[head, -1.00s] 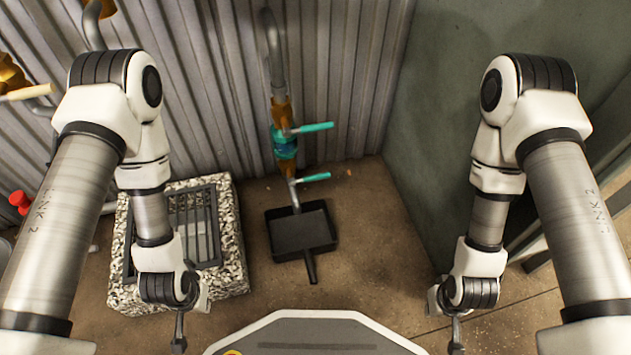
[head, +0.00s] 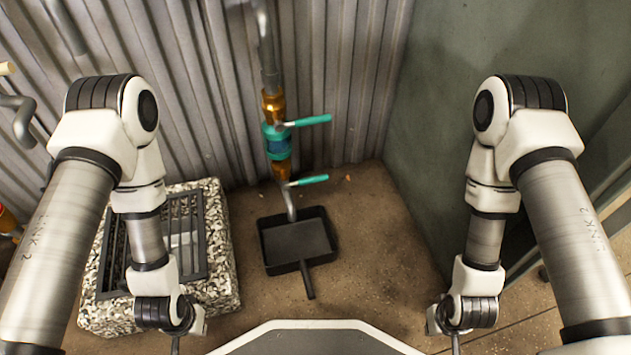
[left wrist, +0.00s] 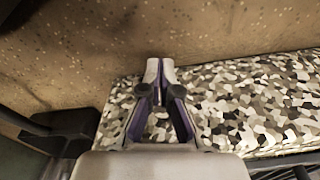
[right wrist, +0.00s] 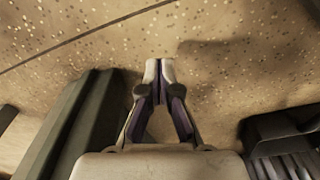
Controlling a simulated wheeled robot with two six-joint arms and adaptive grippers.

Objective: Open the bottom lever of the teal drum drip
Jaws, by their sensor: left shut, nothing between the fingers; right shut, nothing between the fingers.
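The teal drum drip (head: 278,146) is a teal drum with brass fittings on a grey vertical pipe against the corrugated wall. Its bottom lever (head: 308,181) has a teal handle pointing right, just above the pan. A second teal lever (head: 308,121) sits higher and also points right. My left gripper (left wrist: 160,72) is shut and empty above the speckled stone block's edge. My right gripper (right wrist: 159,72) is shut and empty above the bare floor. Both are well short of the levers; in the head view their fingertips are cut off at the bottom.
A black pan (head: 298,242) with a handle lies on the floor under the pipe outlet. A speckled stone block (head: 220,215) with a dark grate stands at the left. A grey-green wall (head: 430,130) closes the right side. Floor between pan and right wall is clear.

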